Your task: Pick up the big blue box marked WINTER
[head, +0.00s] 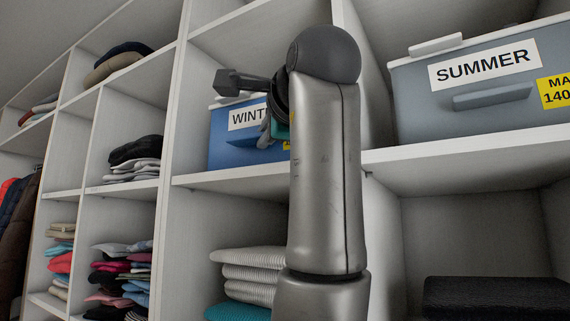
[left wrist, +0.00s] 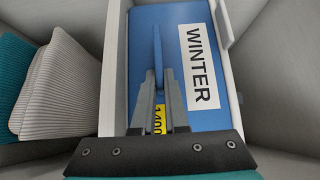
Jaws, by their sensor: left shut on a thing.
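The big blue box marked WINTER (head: 222,140) stands in a cubby in the middle of the head view, partly hidden behind my arm. Its white label and part of a yellow label show. In the left wrist view, the blue box (left wrist: 195,25) fills the middle, with its blue handle (left wrist: 158,50) standing out from the front. My left gripper (left wrist: 159,82) is shut on that handle, one finger on each side. In the head view my left gripper (head: 267,128) is at the box front, mostly hidden by my arm. My right gripper is not in view.
A grey box marked SUMMER (head: 480,85) stands in the cubby to the right. White shelf walls close in beside the blue box. Folded knitwear (head: 250,272) lies in the cubby below, and a black case (head: 495,298) lies at lower right. Folded clothes fill cubbies at left.

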